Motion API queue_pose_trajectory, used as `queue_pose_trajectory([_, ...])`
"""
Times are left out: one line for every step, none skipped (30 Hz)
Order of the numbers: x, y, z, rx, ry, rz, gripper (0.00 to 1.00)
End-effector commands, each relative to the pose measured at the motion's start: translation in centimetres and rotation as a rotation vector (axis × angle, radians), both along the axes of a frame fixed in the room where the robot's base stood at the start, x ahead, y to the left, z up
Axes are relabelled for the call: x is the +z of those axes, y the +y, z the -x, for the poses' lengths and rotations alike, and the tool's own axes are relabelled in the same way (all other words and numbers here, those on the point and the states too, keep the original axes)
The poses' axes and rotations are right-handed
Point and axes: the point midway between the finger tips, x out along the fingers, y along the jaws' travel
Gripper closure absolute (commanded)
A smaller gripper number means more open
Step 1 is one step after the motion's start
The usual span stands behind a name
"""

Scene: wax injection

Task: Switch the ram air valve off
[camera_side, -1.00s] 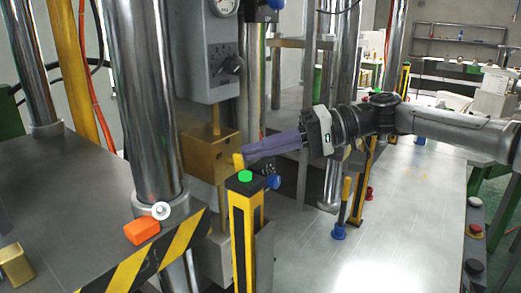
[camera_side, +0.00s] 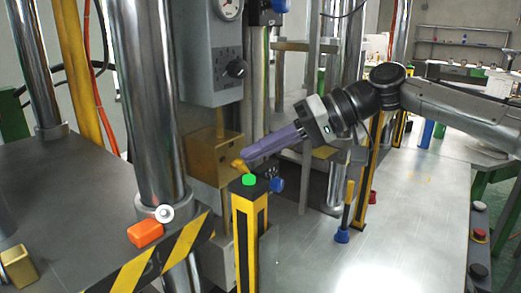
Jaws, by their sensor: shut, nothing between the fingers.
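A small yellow lever (camera_side: 239,164), which I take to be the ram air valve handle, sits in front of the brass block (camera_side: 205,160), just above the black-and-yellow post (camera_side: 243,230) with the green button (camera_side: 249,180). The lever leans to the left. My gripper (camera_side: 248,160) has long purple fingers, shut and empty, reaching in from the right and slanting down to the left. Its fingertips are right beside the lever; I cannot tell whether they touch. The lever's base is partly hidden by the fingertips and the post top.
A grey control box (camera_side: 210,55) with a black knob (camera_side: 237,68) hangs above the brass block. A blue knob (camera_side: 277,185) sticks out by the post. A thick chrome column (camera_side: 147,100) and orange block (camera_side: 145,233) stand left. The right metal table (camera_side: 410,235) has free room.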

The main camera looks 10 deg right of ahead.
Motion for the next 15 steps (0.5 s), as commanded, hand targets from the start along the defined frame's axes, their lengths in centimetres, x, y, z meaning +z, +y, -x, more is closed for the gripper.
queue_pose_trajectory([-0.01, 0.16, 0.18, 0.004, -0.012, 0.013, 1.0])
queue_pose_trajectory([0.0, 0.18, 0.19, 0.004, -0.021, 0.022, 1.0])
queue_pose_trajectory([0.05, 0.23, 0.24, 0.004, -0.032, 0.033, 1.0])
queue_pose_trajectory([0.06, 0.24, 0.25, 0.004, -0.042, 0.043, 1.0])
queue_pose_trajectory([0.08, 0.27, 0.28, 0.004, -0.05, 0.051, 1.0])
queue_pose_trajectory([0.08, 0.3, 0.31, 0.003, -0.061, 0.064, 1.0])
queue_pose_trajectory([0.1, 0.34, 0.35, 0.004, -0.07, 0.072, 1.0])
queue_pose_trajectory([0.11, 0.37, 0.38, 0.003, -0.078, 0.081, 1.0])
queue_pose_trajectory([0.15, 0.43, 0.43, 0.004, -0.09, 0.092, 1.0])
queue_pose_trajectory([0.16, 0.46, 0.47, 0.004, -0.099, 0.101, 1.0])
queue_pose_trajectory([0.19, 0.49, 0.5, 0.004, -0.109, 0.11, 1.0])
queue_pose_trajectory([0.2, 0.52, 0.52, 0.004, -0.121, 0.123, 1.0])
queue_pose_trajectory([0.21, 0.54, 0.55, 0.004, -0.13, 0.132, 1.0])
queue_pose_trajectory([0.22, 0.57, 0.58, 0.004, -0.14, 0.142, 1.0])
queue_pose_trajectory([0.23, 0.62, 0.63, 0.004, -0.152, 0.154, 1.0])
